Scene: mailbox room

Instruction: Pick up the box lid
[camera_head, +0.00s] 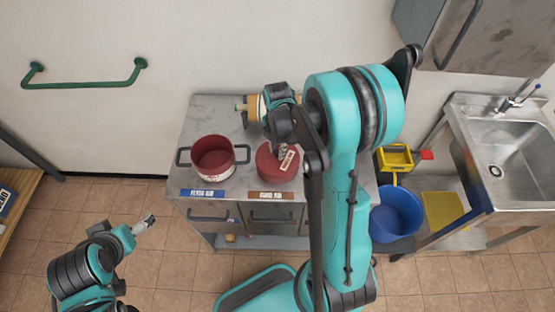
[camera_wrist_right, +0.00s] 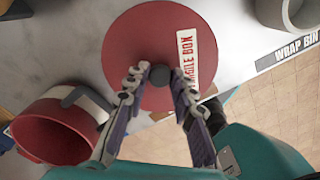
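A round red lid (camera_head: 268,160) with a white label sits on the counter's right half in the head view, partly hidden by my right arm. In the right wrist view the lid (camera_wrist_right: 125,45) is a flat red disc with a dark central knob (camera_wrist_right: 160,76). My right gripper (camera_wrist_right: 160,78) is over the lid, its fingertips on either side of the knob. The fingertips look very close to the knob, but whether they press on it is unclear. My left gripper (camera_head: 146,222) is at lower left, away from the counter, with nothing visible in it.
An open red pot (camera_head: 213,157) with side handles stands left of the lid on the grey counter (camera_head: 200,110). A grey container (camera_wrist_right: 285,12) is on the other side. A blue bucket (camera_head: 397,213), yellow caddy (camera_head: 394,157) and sink (camera_head: 510,160) are at right.

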